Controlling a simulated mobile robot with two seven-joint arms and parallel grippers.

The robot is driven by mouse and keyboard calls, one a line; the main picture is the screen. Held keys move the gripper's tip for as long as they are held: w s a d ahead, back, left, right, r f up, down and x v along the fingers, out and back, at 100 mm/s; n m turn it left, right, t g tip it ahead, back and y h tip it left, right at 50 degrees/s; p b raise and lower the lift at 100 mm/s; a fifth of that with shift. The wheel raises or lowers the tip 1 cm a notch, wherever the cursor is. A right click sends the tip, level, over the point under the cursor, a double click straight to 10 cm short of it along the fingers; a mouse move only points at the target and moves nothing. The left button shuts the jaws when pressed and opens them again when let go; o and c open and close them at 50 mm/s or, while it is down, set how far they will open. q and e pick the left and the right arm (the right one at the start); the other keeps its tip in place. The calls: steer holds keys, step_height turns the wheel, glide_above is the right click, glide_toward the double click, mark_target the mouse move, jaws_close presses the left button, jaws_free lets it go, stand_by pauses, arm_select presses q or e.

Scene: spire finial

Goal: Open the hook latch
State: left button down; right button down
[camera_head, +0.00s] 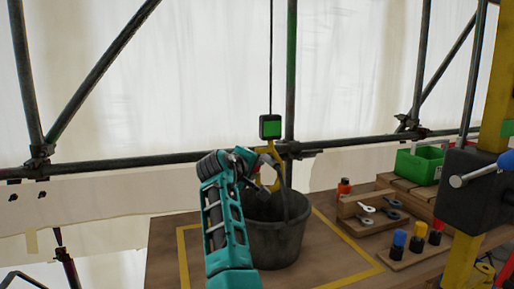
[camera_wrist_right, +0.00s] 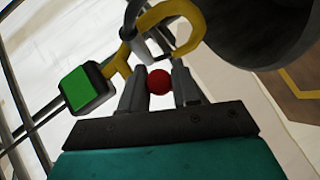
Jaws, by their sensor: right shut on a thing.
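A yellow hook (camera_head: 276,170) hangs below a black box with a green face (camera_head: 270,127) on a thin cable. In the right wrist view the hook's curved end (camera_wrist_right: 187,22) is at the top, with a grey metal latch (camera_wrist_right: 152,42) across its opening. A red knob (camera_wrist_right: 158,82) sits just below the latch. My right gripper (camera_wrist_right: 160,90) is shut on the red knob, one finger on each side. In the head view my right gripper (camera_head: 260,172) is beside the hook, above a dark bucket (camera_head: 275,243). Whether the latch is ajar I cannot tell. My left gripper is not in view.
The bucket stands on a wooden board with a yellow outline (camera_head: 340,263). To the right are a tool rack (camera_head: 370,220), a holder with coloured pegs (camera_head: 415,250) and a green bin (camera_head: 418,165). A yellow post (camera_head: 497,95) and scaffold tubes surround the area.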

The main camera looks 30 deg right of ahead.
steer(key=r+m+y+p, duration=0.1)
steer(key=p, duration=0.1)
steer(key=m+y+p, duration=0.1)
steer(key=y+p, duration=0.1)
steer(key=p, duration=0.1)
steer(key=shift+w+a+r+p, duration=0.1)
steer(key=shift+a+r+p, duration=0.25)
steer(key=shift+r, duration=0.05)
steer(key=shift+a+r+m+y+p, duration=0.1)
steer(key=shift+m+y+p, duration=0.35)
steer(key=shift+y, duration=0.25)
steer(key=shift+a+r+m+y, duration=0.1)
steer(key=shift+r+m+y, duration=0.15)
steer(key=shift+m+y, duration=0.55)
steer(key=shift+r+m+y, duration=0.25)
steer(key=shift+r+y, duration=0.05)
steer(key=shift+y, duration=0.45)
steer(key=shift+r+m+y, duration=0.2)
steer(key=shift+r+y, duration=0.05)
steer(key=shift+y, duration=0.5)
steer(key=shift+t, duration=0.3)
steer(key=c, duration=0.9)
jaws_free()
